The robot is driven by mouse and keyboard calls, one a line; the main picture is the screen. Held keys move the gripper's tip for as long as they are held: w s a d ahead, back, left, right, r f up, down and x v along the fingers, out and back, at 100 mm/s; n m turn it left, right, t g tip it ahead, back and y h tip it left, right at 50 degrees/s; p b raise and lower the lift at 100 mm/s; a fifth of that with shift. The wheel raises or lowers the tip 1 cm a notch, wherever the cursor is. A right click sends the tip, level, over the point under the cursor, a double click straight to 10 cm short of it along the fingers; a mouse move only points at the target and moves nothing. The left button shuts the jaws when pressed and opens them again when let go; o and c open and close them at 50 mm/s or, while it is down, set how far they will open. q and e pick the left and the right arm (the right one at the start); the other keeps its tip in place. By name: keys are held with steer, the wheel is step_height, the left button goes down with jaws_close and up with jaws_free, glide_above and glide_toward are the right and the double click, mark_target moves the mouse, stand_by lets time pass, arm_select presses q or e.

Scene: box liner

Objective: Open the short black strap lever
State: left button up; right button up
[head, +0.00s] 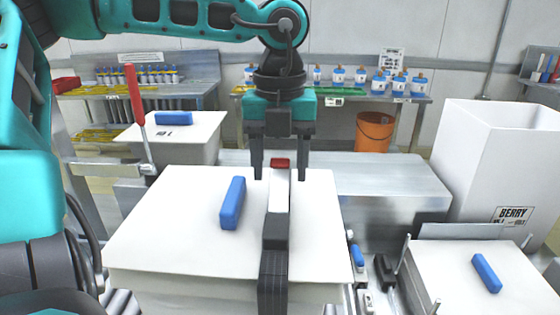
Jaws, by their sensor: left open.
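A short black lever-like piece (384,270) stands low to the right of the central white-topped box, beside a blue-tipped one (357,257). I cannot tell for sure that it is the strap lever. My left gripper (280,175) is open and empty, pointing down over the far part of the box top. Its fingers appear on either side of a long upright-looking bar with a red end (281,162), a white part (278,194) and black lower parts (274,232). No contact is visible. My right gripper is not in view.
A blue block (232,203) lies on the central white box top (170,225). A red-handled lever (135,95) rises at left. Another box with a blue block (486,273) is at lower right. A tall white bin (490,160) and an orange bucket (374,131) stand behind.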

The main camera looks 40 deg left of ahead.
arm_select(q)
jaws_close()
stand_by(0.5)
